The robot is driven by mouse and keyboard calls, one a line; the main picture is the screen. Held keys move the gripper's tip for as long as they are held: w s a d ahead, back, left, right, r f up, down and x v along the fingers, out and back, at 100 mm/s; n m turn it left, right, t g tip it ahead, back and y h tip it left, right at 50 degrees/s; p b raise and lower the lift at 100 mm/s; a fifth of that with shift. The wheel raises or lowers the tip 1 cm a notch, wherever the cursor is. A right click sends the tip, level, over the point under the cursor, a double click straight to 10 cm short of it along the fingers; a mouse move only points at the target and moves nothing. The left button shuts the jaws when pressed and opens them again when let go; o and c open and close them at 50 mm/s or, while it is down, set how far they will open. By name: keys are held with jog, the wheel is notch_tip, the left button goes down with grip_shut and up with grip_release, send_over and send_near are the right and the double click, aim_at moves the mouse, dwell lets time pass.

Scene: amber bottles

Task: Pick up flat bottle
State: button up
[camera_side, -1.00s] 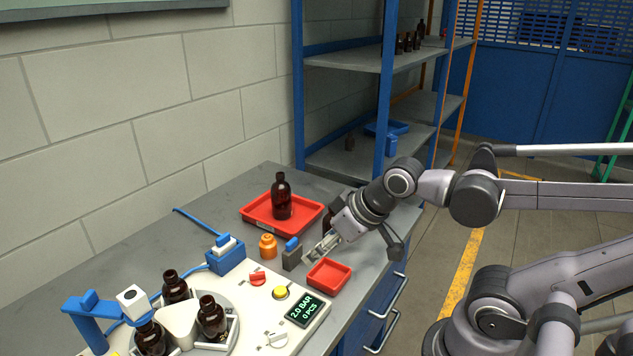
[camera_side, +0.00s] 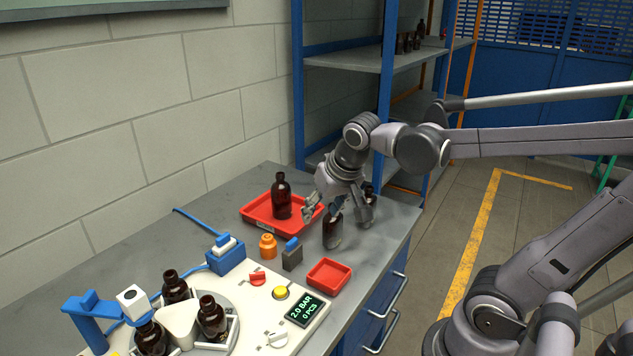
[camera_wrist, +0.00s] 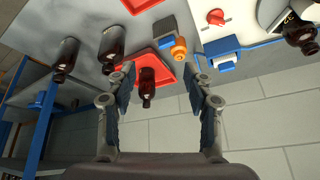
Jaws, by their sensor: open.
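Three dark amber bottles stand near my gripper (camera_side: 337,214). One bottle (camera_side: 333,230) stands upright on the grey bench, in front of the gripper in the side view. A second bottle (camera_side: 281,197) stands in the red tray (camera_side: 256,226). A third bottle (camera_side: 369,190) is partly hidden behind the gripper. I cannot tell for sure which is the flat one. My gripper is open and empty. In the wrist view the tray bottle (camera_wrist: 147,87) shows between the open fingers (camera_wrist: 158,76), and the other two bottles (camera_wrist: 112,45) (camera_wrist: 65,57) lie left of them.
A small red tray (camera_side: 329,275), a grey block with a blue top (camera_side: 292,256) and an orange jar (camera_side: 268,246) stand nearby. A white station with more bottles (camera_side: 212,318) fills the front left. A shelf post (camera_side: 383,120) rises behind the bench.

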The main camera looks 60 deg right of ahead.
jog(key=w+d+m+g+h, duration=0.2)
jog(key=w+d+m+g, duration=0.3)
jog(key=d+m, duration=0.65)
jog(key=n, duration=0.2)
send_over(333, 224)
jog(key=w+d, duration=0.1)
jog(key=shift+m+t+h, duration=0.25)
jog(key=shift+t+h, duration=0.05)
jog(key=shift+t, duration=0.1)
notch_tip(333, 224, down, 5)
jog(key=shift+d+f, duration=0.1)
jog(key=shift+f, duration=0.05)
jog(key=shift+a+x, duration=0.15)
jog(key=shift+x, duration=1.25)
jog(key=shift+a+x, duration=0.2)
jog(key=shift+x, duration=1.2)
jog(key=shift+f, duration=0.1)
grip_shut()
